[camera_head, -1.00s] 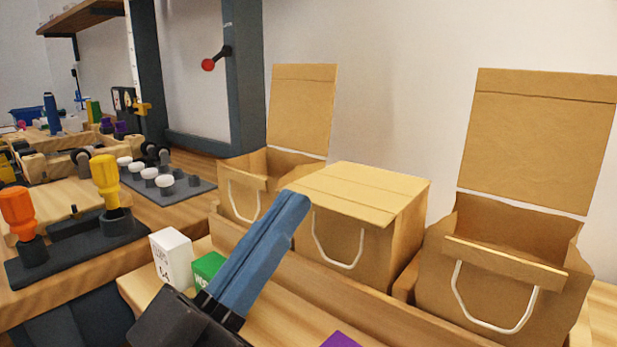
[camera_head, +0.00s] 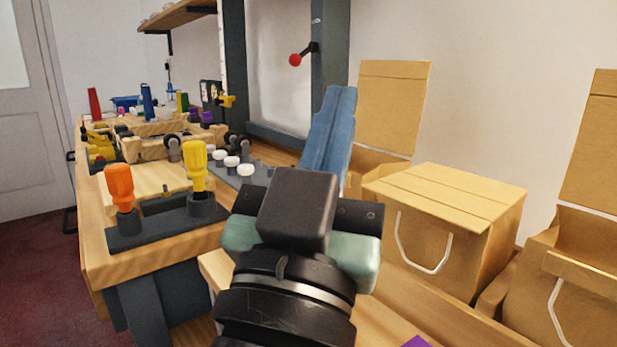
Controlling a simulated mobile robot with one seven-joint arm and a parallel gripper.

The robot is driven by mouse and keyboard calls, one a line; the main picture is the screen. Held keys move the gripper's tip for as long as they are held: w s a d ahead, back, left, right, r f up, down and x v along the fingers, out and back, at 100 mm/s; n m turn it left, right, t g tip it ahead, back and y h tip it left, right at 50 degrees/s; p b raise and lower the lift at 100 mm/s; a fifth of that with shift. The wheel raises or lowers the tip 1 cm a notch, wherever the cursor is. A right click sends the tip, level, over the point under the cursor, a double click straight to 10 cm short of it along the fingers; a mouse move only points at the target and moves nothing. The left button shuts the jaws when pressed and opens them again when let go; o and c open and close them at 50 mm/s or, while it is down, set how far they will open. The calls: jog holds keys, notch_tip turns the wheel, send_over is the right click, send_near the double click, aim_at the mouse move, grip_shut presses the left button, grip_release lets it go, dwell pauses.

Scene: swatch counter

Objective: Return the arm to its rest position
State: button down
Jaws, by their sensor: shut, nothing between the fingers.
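My gripper (camera_head: 340,92) has long blue fingers that are pressed together and empty. They point up and away from the camera, in front of the dark frame and the left paper bag. My black and teal wrist (camera_head: 300,240) fills the lower middle of the view and hides part of the counter. The fingers appear raised above the counter; whether they touch the left bag cannot be told.
A closed paper bag (camera_head: 455,225) stands right of my wrist. Open bags (camera_head: 392,110) (camera_head: 580,265) flank it. Orange (camera_head: 119,187) and yellow (camera_head: 195,168) screwdrivers stand in a dark holder at left. Open floor (camera_head: 35,245) lies at far left.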

jog(key=s+a+r+n+t+y, duration=0.2)
jog(key=s+r+n+t+y, duration=0.25)
jog(key=r+y, duration=0.2)
notch_tip(320, 180, up, 38)
jog(key=p, duration=3.7)
jog(key=shift+s+a+f+m+g, duration=0.15)
jog(key=shift+s+f+m+g, duration=0.1)
jog(key=shift+m+g, duration=0.15)
